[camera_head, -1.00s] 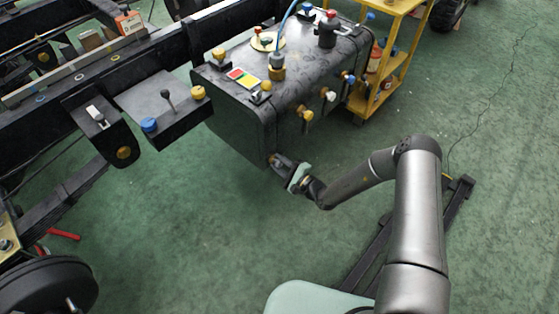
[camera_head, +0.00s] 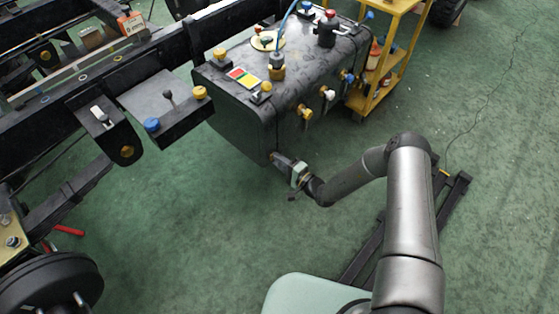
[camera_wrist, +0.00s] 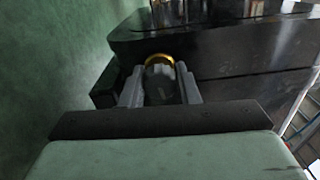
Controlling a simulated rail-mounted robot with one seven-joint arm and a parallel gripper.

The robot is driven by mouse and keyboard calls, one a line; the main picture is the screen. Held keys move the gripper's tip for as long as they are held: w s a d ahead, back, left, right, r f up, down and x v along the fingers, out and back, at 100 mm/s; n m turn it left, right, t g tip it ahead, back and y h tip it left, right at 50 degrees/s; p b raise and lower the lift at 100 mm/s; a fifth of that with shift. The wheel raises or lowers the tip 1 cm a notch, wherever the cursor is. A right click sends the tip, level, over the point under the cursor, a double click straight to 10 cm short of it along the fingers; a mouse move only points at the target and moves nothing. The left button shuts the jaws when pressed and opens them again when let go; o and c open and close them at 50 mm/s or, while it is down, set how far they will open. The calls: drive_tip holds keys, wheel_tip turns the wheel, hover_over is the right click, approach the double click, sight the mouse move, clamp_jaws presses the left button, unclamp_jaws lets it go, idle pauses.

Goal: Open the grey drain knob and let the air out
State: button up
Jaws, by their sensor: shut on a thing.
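The grey drain knob (camera_wrist: 160,84) sits in a brass collar (camera_wrist: 159,60) low on the black tank (camera_head: 237,112). In the wrist view the knob is between the two fingers of my gripper (camera_wrist: 160,92), which is shut on it. In the head view my gripper (camera_head: 281,161) reaches the tank's lower front corner. The knob itself is mostly hidden there by the fingers. Whether air is coming out cannot be seen.
Several coloured knobs stick out of the tank's right face, including a yellow one (camera_head: 305,113) and a white one (camera_head: 328,95). A yellow cart (camera_head: 397,60) stands behind the tank. A black chassis rail (camera_head: 60,110) runs at left.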

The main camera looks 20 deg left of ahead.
drive_tip(key=shift+d, duration=0.1)
drive_tip(key=o, duration=1)
drive_tip(key=shift+c, duration=0.2)
drive_tip(key=shift+d, duration=0.1)
drive_tip(key=p+v, duration=0.2)
drive_tip(key=v, duration=1.5)
drive_tip(key=shift+r, duration=0.1)
